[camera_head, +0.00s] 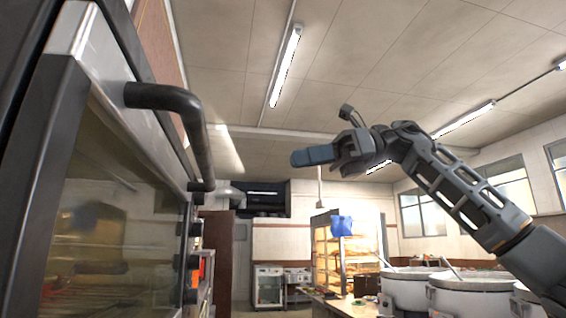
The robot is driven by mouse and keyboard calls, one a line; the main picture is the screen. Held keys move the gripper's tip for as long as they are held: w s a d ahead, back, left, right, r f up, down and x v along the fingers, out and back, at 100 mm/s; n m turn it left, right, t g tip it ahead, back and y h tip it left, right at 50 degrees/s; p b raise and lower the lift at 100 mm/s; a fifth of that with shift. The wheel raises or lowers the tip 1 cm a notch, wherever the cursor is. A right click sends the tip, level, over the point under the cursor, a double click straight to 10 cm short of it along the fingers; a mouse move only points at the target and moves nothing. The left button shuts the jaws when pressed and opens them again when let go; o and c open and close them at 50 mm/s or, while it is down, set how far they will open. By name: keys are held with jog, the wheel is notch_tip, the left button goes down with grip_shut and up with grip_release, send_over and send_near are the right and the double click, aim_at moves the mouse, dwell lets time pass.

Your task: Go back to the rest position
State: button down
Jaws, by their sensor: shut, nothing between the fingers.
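My gripper (312,156) is in the upper middle of the head view, at the end of my raised arm that comes in from the lower right. Its blue fingers are closed together and point left. Nothing is held in it. It hangs in the air in front of the ceiling and far wall, apart from everything around it.
A glass-fronted oven door with a dark bar handle (172,98) stands close on the left. Large stockpots (471,299) stand at the lower right. A lit rack (326,258) and a small glass-door cabinet (268,287) are farther back. The air around my gripper is clear.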

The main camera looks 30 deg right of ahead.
jog(key=shift+s+d+r, duration=0.15)
jog(key=shift+d, duration=0.4)
